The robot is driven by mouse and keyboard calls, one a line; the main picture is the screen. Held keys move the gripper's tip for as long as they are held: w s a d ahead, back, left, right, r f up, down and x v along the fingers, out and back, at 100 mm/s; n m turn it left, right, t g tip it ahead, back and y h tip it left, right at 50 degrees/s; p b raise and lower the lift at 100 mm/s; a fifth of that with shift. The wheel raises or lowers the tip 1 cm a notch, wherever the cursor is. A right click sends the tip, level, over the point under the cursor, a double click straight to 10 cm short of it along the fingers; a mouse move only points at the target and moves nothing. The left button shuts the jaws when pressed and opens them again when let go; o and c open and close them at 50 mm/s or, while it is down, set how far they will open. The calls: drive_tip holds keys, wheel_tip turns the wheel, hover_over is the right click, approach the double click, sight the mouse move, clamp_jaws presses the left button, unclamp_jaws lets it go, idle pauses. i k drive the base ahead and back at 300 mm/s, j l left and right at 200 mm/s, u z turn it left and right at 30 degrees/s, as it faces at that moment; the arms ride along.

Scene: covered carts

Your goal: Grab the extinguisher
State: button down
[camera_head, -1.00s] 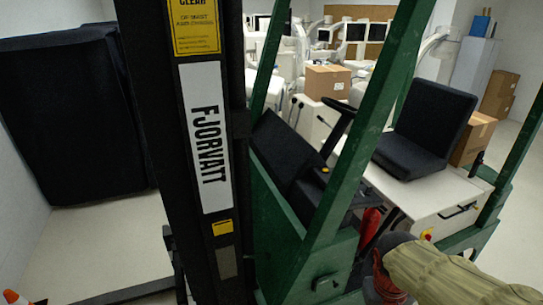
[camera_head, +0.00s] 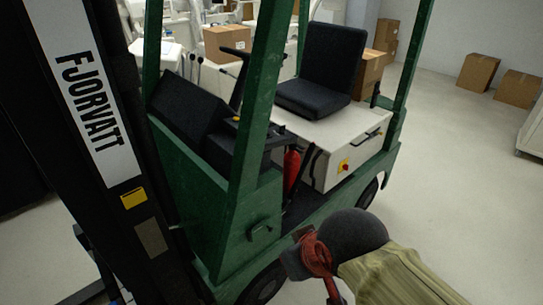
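The red extinguisher (camera_head: 291,169) stands in the footwell of a green forklift, beside the white seat base. It is partly hidden by the dark dashboard and the green frame, and only a narrow red strip of it shows. My gripper (camera_head: 318,262), red and dark, is at the bottom of the view, outside the forklift's near side. It is in front of and below the extinguisher in the picture, apart from it. The fingers are partly hidden and run towards the lower edge, so I cannot tell whether they are open.
The green forklift post (camera_head: 263,95) rises just left of the extinguisher. The black mast (camera_head: 140,215) fills the left. The black seat (camera_head: 322,70) is above the white seat base (camera_head: 330,145). Free floor lies at the right, with cardboard boxes (camera_head: 478,72) by the wall.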

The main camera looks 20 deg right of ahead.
sight(291, 158)
drive_tip(key=l+u, duration=0.3)
drive_tip(key=i+l+u, duration=0.1)
drive_tip(key=u, duration=0.25)
drive_tip(key=l+u, duration=0.2)
drive_tip(key=l, duration=0.7)
drive_tip(key=l+u, duration=0.15)
drive_tip(key=l, duration=0.7)
drive_tip(key=l+u, duration=0.2)
drive_tip(key=l, duration=0.7)
drive_tip(key=k+l, duration=0.1)
drive_tip(key=l, duration=0.55)
drive_tip(key=k+l, duration=0.1)
drive_tip(key=l, duration=1.25)
drive_tip(key=k+l, duration=0.15)
drive_tip(key=l, duration=0.5)
drive_tip(key=i+l, duration=0.45)
